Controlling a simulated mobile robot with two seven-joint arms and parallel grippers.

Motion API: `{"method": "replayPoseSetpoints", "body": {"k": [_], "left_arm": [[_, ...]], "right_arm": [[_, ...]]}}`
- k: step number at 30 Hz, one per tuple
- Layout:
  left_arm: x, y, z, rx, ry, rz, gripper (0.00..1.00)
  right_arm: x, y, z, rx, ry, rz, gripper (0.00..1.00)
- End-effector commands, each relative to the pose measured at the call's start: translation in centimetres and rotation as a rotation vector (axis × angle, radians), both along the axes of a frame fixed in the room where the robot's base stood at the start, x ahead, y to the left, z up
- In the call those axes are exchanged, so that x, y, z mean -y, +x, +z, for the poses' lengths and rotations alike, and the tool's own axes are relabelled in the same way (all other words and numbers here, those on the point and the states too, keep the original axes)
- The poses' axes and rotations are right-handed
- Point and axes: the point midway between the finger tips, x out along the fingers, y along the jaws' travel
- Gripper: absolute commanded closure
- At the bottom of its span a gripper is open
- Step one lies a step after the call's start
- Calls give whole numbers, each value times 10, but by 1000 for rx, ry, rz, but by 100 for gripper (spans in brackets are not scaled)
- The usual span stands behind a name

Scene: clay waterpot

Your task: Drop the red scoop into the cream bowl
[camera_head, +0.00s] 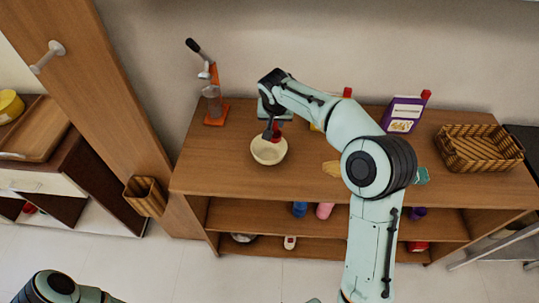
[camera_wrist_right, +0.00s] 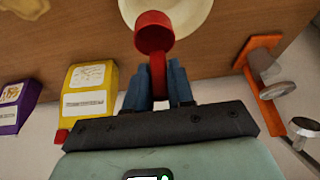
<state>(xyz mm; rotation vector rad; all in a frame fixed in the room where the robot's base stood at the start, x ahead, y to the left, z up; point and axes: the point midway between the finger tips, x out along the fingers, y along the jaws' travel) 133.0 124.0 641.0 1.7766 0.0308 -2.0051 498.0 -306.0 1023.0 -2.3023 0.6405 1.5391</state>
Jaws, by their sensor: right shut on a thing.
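The cream bowl (camera_head: 268,153) stands on the wooden shelf top, left of the middle. My right gripper (camera_head: 271,131) is at the bowl's back edge, pointing down. It is shut on the handle of the red scoop (camera_head: 278,135), which is partly hidden by the gripper in the head view. In the right wrist view the red scoop (camera_wrist_right: 153,33) sticks out from between the blue fingers (camera_wrist_right: 159,88), and its cup overlaps the near rim of the cream bowl (camera_wrist_right: 196,14). I cannot tell whether they touch. My left gripper is out of view; only part of that arm shows.
An orange-based juicer-like stand (camera_head: 216,108) is left of the bowl. A purple box (camera_head: 403,115) and a wicker basket (camera_head: 479,148) stand to the right. A yellow box (camera_wrist_right: 91,88) is beside my right gripper. The shelf top's left front is clear.

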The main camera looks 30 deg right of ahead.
Motion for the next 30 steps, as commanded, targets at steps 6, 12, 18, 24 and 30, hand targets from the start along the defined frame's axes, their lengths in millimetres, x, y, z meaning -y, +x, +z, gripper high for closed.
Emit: {"method": "replayPoseSetpoints", "body": {"k": [6, 12, 18, 24, 30], "left_arm": [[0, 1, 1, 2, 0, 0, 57], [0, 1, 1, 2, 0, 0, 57], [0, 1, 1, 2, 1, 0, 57], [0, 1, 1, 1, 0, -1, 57], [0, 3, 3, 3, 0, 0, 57]], "right_arm": [[0, 1, 2, 1, 0, 0, 55], [0, 1, 2, 1, 0, 0, 48], [-1, -1, 6, 3, -1, 0, 48], [-8, -11, 37, 7, -1, 1, 48], [-17, -26, 81, 7, 0, 2, 48]]}}
